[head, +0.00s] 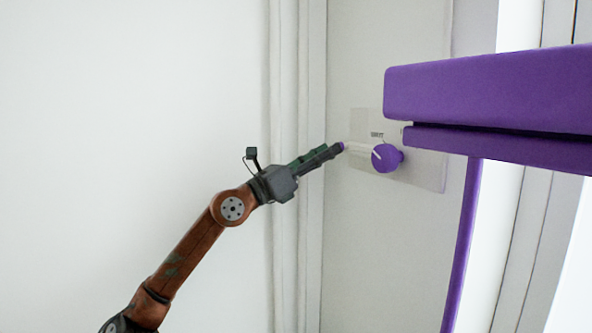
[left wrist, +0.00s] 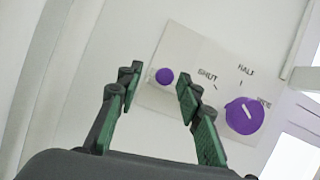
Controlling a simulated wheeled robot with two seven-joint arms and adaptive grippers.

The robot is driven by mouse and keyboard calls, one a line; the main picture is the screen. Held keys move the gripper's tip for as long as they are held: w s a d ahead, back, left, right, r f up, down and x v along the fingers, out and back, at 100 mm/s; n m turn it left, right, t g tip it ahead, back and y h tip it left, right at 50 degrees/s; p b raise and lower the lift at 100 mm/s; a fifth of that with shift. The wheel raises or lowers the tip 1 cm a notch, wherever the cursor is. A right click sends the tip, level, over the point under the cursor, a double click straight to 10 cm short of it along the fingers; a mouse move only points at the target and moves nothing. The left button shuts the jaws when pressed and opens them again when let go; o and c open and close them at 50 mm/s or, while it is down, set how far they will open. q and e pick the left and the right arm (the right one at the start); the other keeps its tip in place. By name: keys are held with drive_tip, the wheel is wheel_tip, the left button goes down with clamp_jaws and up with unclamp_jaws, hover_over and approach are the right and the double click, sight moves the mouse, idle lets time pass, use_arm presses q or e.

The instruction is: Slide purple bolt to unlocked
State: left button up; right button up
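A small round purple knob (left wrist: 164,76), which looks like the end of the purple bolt, is on a pale wall plate (left wrist: 205,62). In the left wrist view it appears between and beyond the fingertips of my left gripper (left wrist: 157,88), which is open with nothing between its fingers. In the head view the left gripper (head: 338,149) reaches the plate's left side, and a bit of the small purple knob (head: 341,146) shows at its tips. I cannot tell whether they touch. No locked or unlocked marking is readable. My right gripper is not in view.
A larger purple dial (left wrist: 244,115) with a white pointer is right of the small knob, near "SHUT", "HALF" and a third, unclear label. It also shows in the head view (head: 386,158). Large purple bars (head: 480,88) fill the right side. The white wall at left is clear.

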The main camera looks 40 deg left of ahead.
use_arm(q)
drive_tip(key=v, duration=1)
drive_tip(key=shift+s, duration=0.2)
drive_tip(key=shift+f, duration=0.1)
idle(0.5)
